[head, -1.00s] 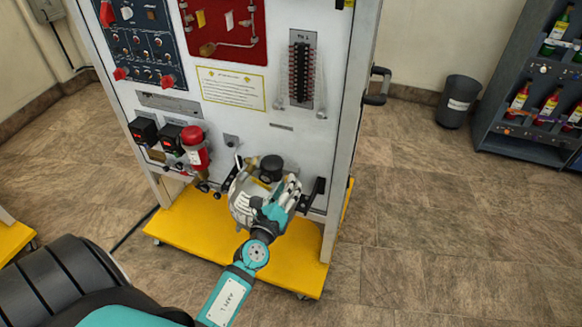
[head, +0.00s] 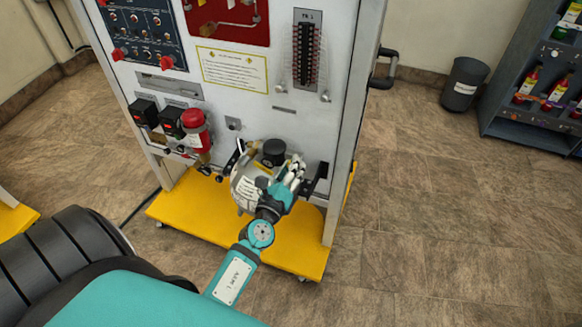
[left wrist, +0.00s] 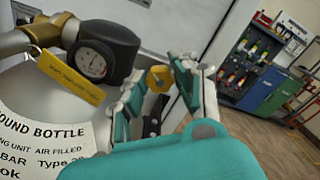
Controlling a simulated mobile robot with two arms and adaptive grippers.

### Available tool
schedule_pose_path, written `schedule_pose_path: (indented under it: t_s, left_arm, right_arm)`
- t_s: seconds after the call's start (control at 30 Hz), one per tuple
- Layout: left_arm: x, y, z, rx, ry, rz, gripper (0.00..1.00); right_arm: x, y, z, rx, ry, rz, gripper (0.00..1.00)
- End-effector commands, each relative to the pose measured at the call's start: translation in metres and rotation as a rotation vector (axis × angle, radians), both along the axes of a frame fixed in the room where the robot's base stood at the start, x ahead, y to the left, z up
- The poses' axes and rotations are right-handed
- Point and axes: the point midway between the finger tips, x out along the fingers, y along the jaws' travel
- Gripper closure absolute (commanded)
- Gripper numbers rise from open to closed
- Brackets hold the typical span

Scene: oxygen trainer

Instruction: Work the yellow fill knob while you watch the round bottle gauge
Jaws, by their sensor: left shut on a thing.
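The round bottle (head: 243,192) is a pale rounded vessel low on the front of the white panel; in the left wrist view its white label (left wrist: 40,135) reads "ROUND BOTTLE". Its gauge (left wrist: 94,63) has a white dial in a black housing, facing the wrist camera; the reading is too small to tell. The gauge housing (head: 272,151) also shows in the head view. The yellow fill knob (left wrist: 158,78) sits right of the gauge. My left gripper (left wrist: 160,84) is shut on the knob, fingers on either side; it also shows in the head view (head: 290,178). My right gripper is not in view.
A yellow tag (left wrist: 70,78) hangs below the gauge. A red-topped device (head: 195,130) is left of the bottle. The panel stands on a yellow wheeled base (head: 180,215). A black bin (head: 464,84) and a bottle shelf (head: 520,125) stand right. The floor between is clear.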

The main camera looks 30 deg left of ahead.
Motion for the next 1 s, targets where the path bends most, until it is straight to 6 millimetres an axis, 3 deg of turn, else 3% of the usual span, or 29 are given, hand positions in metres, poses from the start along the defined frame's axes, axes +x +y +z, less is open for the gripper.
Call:
schedule_pose_path:
  t_s: [0.37, 1.0]
  left_arm:
    - [0.000, 0.001, 0.002, 0.141, 0.033, 0.000, 1.00]
    - [0.001, 0.000, 0.003, 0.690, 0.163, -0.001, 1.00]
  right_arm:
    - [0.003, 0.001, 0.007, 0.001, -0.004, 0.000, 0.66]
    - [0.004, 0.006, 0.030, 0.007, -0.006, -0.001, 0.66]
